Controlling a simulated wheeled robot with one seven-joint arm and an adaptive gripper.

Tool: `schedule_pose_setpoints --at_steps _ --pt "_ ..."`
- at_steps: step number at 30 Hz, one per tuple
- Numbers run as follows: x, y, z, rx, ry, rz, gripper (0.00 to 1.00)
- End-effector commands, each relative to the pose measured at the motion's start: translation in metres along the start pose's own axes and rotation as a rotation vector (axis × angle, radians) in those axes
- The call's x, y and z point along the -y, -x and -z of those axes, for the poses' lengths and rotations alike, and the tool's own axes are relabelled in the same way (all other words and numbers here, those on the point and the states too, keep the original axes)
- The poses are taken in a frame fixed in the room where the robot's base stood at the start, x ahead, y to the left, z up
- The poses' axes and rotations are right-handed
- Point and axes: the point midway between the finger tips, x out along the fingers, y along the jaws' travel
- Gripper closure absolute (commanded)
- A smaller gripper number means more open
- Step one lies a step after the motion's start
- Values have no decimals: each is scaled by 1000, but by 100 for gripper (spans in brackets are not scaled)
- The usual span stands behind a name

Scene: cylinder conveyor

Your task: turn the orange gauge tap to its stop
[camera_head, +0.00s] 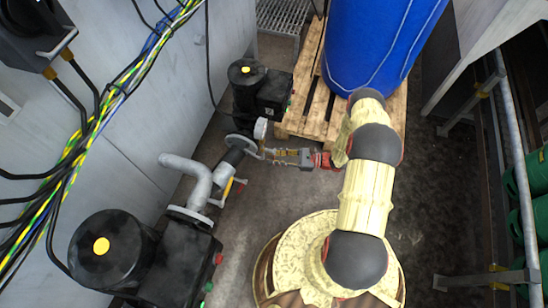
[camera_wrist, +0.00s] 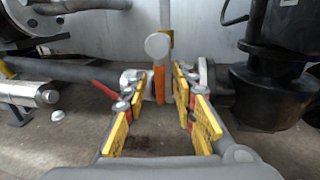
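The orange tap (camera_wrist: 159,88) shows in the wrist view as an upright bar below a round grey gauge (camera_wrist: 158,46). My gripper (camera_wrist: 160,80) is open, with its yellow-padded fingers on either side of the orange bar. A gap seems to remain on both sides; whether a finger touches it I cannot tell. In the head view my gripper (camera_head: 274,153) reaches left to the pipe, just below the pale gauge (camera_head: 261,128). I cannot make out the orange tap there.
A red lever (camera_wrist: 104,90) lies left of my fingers. Black pumps (camera_head: 262,92) (camera_head: 115,250) stand at both pipe ends. A blue barrel (camera_head: 375,40) stands on a wooden pallet (camera_head: 312,90) behind my arm. Cables (camera_head: 110,95) run along the left wall.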

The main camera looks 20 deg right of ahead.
Motion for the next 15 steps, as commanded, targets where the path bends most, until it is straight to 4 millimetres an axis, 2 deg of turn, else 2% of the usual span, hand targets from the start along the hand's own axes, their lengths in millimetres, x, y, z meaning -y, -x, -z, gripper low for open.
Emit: schedule_pose_setpoints --at_steps 7,15 --pt "0 -1 0 0 0 1 73" --pt "0 -1 0 0 0 0 88"
